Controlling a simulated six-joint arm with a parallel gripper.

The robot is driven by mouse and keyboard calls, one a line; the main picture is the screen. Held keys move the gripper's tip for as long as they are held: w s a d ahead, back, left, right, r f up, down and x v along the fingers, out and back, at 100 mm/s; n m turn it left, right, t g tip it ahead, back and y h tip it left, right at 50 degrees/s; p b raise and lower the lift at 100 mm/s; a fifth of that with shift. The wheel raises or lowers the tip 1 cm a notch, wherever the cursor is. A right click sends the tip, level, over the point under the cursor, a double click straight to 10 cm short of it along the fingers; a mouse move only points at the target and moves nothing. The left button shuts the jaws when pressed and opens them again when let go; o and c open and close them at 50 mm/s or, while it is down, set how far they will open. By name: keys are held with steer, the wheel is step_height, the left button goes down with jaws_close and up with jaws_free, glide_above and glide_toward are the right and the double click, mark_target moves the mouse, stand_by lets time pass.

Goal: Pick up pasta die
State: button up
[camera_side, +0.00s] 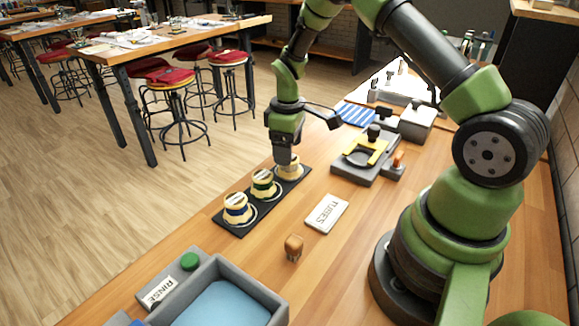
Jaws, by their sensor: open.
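Three cream-coloured round pasta dies stand in a row on a black holder (224,223). The nearest die has a blue band (237,209), and the middle die has a green band (264,185). The farthest die (288,170) is partly covered by my gripper (287,160), so its band cannot be made out. My gripper points straight down over this farthest die, its jaws open. Whether the fingers are around it or just above it is hard to tell. The other two dies are clear of my gripper.
A "TUBES" label block (326,214) and a small brown object (294,247) lie right of the holder. A grey machine with a yellow part (367,153) stands behind. A "RINSE" basin (272,296) is in front. Wood between them is bare.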

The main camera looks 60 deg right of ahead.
step_height(320, 180, down, 4)
steer(key=shift+s+r, duration=0.1)
steer(key=c, duration=1.1)
steer(key=shift+r, duration=0.1)
